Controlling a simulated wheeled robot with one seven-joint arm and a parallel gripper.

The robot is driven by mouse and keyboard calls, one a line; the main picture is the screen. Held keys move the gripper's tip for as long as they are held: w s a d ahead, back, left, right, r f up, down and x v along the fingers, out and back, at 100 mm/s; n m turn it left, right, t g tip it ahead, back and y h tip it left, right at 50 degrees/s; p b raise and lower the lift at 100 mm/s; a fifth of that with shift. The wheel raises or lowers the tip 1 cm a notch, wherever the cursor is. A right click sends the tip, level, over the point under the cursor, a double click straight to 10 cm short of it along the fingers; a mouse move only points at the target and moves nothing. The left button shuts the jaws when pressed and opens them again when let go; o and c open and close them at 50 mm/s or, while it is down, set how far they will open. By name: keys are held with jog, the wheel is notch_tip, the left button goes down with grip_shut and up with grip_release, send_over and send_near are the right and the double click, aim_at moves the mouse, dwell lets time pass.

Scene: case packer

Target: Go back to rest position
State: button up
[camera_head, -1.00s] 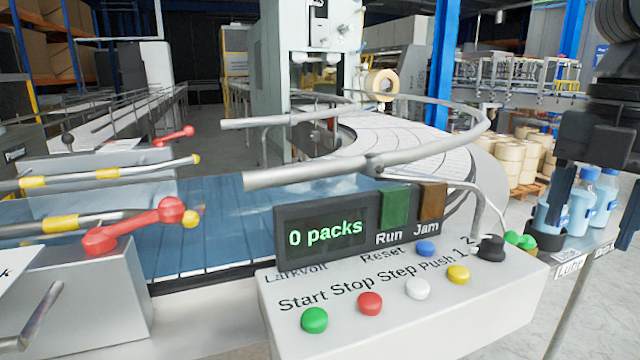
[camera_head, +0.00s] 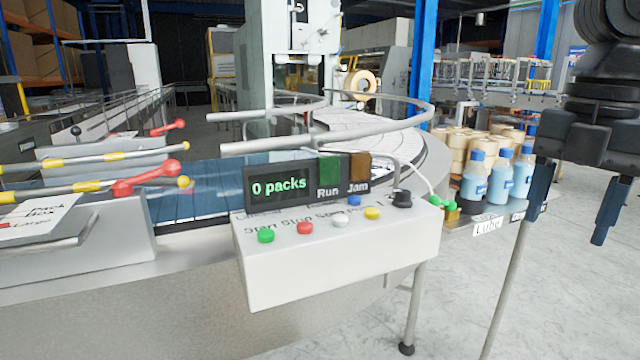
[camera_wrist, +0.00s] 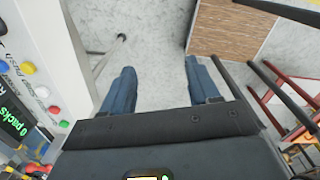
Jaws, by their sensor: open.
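My gripper (camera_head: 573,198) hangs at the right of the head view, its two dark blue fingers pointing down and spread apart with nothing between them. It is to the right of the control box and beside the shelf of bottles. In the wrist view my gripper (camera_wrist: 157,72) shows both fingers apart over bare grey floor. The control box (camera_head: 330,262) has a display reading "0 packs" and green, red, white, yellow and blue buttons. Its side also shows at the left edge of the wrist view (camera_wrist: 62,45).
Blue-and-white bottles (camera_head: 475,178) stand on a small shelf labelled "Lube" close left of my gripper. A curved guide rail (camera_head: 400,112) runs over the conveyor. In the wrist view, a brown board (camera_wrist: 232,30) and a red frame (camera_wrist: 285,105) lie to the right. Floor below is clear.

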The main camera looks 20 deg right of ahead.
jog(key=w+a+f+m+t+y, duration=0.2)
jog(key=w+a+m+t+y, duration=0.45)
jog(key=a, duration=0.55)
jog(key=w+a+f+m+t+y, duration=0.35)
jog(key=w+a+m+t, duration=0.45)
jog(key=a, duration=0.4)
jog(key=s+d+f+m+t+h, duration=0.2)
jog(key=s+f+m+h, duration=0.75)
jog(key=s+f, duration=0.75)
jog(key=s+d+f+n+g, duration=0.1)
jog(key=s+d, duration=0.1)
jog(key=s, duration=0.8)
jog(key=s+d+f+n+g, duration=0.1)
jog(key=s+d+f, duration=0.1)
jog(key=s, duration=0.9)
jog(key=shift+h, duration=0.35)
